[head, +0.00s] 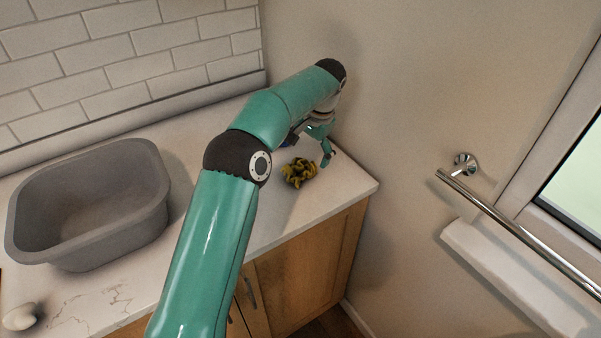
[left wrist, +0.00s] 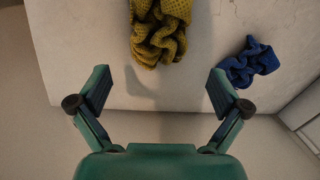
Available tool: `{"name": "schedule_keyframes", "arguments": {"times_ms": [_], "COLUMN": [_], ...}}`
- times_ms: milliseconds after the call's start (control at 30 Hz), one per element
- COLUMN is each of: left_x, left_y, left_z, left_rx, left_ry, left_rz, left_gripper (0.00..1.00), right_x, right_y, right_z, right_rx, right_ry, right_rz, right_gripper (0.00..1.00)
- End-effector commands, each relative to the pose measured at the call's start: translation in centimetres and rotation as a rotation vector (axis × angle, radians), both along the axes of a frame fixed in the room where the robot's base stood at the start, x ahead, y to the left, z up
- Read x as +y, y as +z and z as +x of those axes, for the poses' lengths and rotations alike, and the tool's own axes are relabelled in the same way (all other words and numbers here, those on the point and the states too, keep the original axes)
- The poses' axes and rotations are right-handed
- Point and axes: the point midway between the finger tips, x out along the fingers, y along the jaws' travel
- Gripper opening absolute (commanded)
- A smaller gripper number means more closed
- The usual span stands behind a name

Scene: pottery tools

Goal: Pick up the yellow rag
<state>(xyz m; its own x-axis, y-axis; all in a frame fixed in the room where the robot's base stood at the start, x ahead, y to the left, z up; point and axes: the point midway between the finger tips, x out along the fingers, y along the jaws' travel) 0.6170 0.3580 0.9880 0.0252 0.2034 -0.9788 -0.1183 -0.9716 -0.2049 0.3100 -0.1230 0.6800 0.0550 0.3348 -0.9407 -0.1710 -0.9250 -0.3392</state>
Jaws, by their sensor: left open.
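The crumpled yellow rag (head: 299,172) lies on the countertop near its right end. It also shows at the top middle of the left wrist view (left wrist: 159,35), ahead of the gap between my fingers. My left gripper (head: 326,148) is just to the right of the rag and slightly farther back, close to the wall. In the left wrist view its two fingers (left wrist: 158,90) are spread wide, with nothing between them. The rag's upper end is cut off by that view's edge. My right gripper is in neither view.
A crumpled blue rag (left wrist: 250,63) lies beside the yellow one; my arm partly hides it in the head view. A grey basin (head: 90,200) stands on the countertop (head: 95,300) at left. A wall and metal rail (head: 520,235) are on the right.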

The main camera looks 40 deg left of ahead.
Motion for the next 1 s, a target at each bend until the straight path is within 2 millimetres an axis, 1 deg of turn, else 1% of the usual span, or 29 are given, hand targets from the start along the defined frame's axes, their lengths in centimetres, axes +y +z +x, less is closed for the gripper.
{"name": "schedule_keyframes", "arguments": {"times_ms": [233,300,400,500,667,867,900,933,1000], "left_x": [0.4,0.5,0.7,0.7,0.7,0.7,0.7,0.7,0.7], "left_y": [-2.7,-3.7,-4.6,-4.9,-4.9,-4.9,-4.8,-4.8,-4.8], "left_z": [-0.9,-0.9,-0.8,-0.8,-0.8,-0.8,-0.8,-0.8,-0.8], "left_rx": [0.004,0.004,0.002,0.002,0.001,0.001,0.001,0.001,0.001], "left_ry": [0.000,0.001,0.000,0.000,0.000,-0.001,-0.001,-0.001,-0.001], "left_rz": [0.000,-0.001,-0.001,-0.001,-0.001,-0.001,-0.001,-0.001,-0.001], "left_gripper": [1.00,1.00,1.00,1.00,1.00,0.70,0.63,0.61,0.60], "right_x": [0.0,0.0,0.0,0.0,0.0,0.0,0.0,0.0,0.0], "right_y": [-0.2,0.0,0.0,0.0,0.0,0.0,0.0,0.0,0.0], "right_z": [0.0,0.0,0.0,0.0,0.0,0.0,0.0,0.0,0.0], "right_rx": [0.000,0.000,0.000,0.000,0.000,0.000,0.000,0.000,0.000], "right_ry": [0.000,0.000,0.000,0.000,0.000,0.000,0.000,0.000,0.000], "right_rz": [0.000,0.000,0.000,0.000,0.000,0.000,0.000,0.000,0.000], "right_gripper": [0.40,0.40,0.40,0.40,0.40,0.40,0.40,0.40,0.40]}}
